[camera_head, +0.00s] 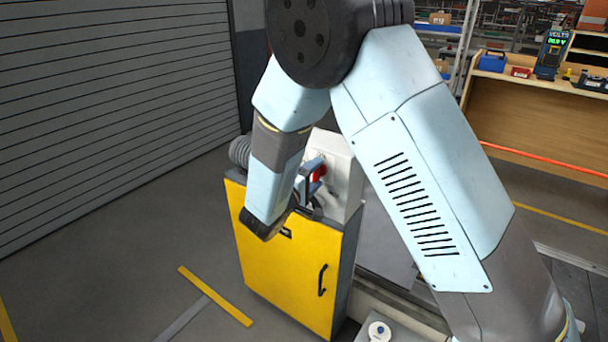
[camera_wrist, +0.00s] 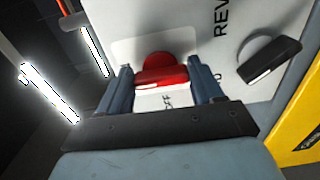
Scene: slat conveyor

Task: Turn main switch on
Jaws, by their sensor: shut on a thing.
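In the head view the red knob (camera_head: 318,172) shows at the box face, beside my gripper (camera_head: 309,184). My arm hides part of the box and the switch's surroundings.
A black knob (camera_wrist: 269,60) sits right of the switch near "REV" lettering. The grey control box (camera_head: 342,165) stands on a yellow cabinet (camera_head: 285,265) with a black handle. A wooden bench (camera_head: 530,110) stands at the right. Floor at the left is clear.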

